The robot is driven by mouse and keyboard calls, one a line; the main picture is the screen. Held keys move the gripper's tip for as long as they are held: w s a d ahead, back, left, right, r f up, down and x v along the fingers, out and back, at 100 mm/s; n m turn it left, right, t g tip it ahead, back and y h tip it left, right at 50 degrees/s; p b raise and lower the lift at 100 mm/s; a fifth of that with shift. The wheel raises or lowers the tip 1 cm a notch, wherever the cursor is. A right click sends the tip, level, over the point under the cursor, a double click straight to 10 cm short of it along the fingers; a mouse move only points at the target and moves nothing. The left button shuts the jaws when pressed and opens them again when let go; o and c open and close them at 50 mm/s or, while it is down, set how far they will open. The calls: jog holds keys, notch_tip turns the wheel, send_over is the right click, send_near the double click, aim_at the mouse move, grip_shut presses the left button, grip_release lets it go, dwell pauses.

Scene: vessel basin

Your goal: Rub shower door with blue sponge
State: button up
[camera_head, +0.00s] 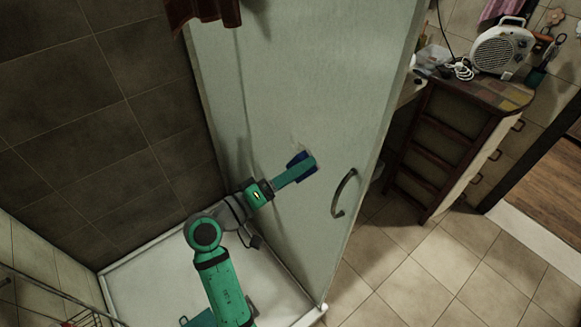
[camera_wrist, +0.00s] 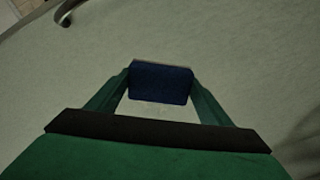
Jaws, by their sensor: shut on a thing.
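The blue sponge (camera_wrist: 160,82) is between the two green fingers of my gripper (camera_wrist: 161,88) in the wrist view. In the head view the sponge (camera_head: 301,161) shows as a dark blue block at the end of my gripper (camera_head: 297,169). My gripper is shut on it. The shower door (camera_head: 300,80) is a large pale, slightly frosted panel, and it fills most of the wrist view behind the sponge. The sponge is at the door's surface, left of the handle; I cannot tell for sure if it touches.
A curved metal door handle (camera_head: 343,193) sticks out to the right of the sponge. A white shower tray (camera_head: 150,284) lies below, beside a dark tiled wall (camera_head: 75,120). A wooden cabinet (camera_head: 450,130) with a white fan heater (camera_head: 501,48) stands beyond the door.

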aim_at(299, 161)
jog(key=shift+w+a+r, duration=0.35)
jog(key=shift+w+a, duration=0.25)
jog(key=shift+w, duration=0.3)
jog(key=shift+w+a+r, duration=0.4)
jog(key=shift+w+a, duration=0.25)
jog(key=shift+w, duration=0.25)
jog(key=shift+w+a+r, duration=0.35)
jog(key=shift+w+a, duration=0.25)
jog(key=shift+w, duration=0.3)
jog(key=shift+d+r, duration=0.1)
jog(key=shift+r, duration=1.1)
jog(key=shift+s+d, duration=0.65)
jog(key=shift+s, duration=0.35)
jog(key=shift+s+d, duration=0.7)
jog(key=shift+s, duration=0.3)
jog(key=shift+s+d, duration=0.65)
jog(key=shift+s, duration=0.35)
jog(key=shift+v, duration=3)
jog(key=shift+f, duration=0.1)
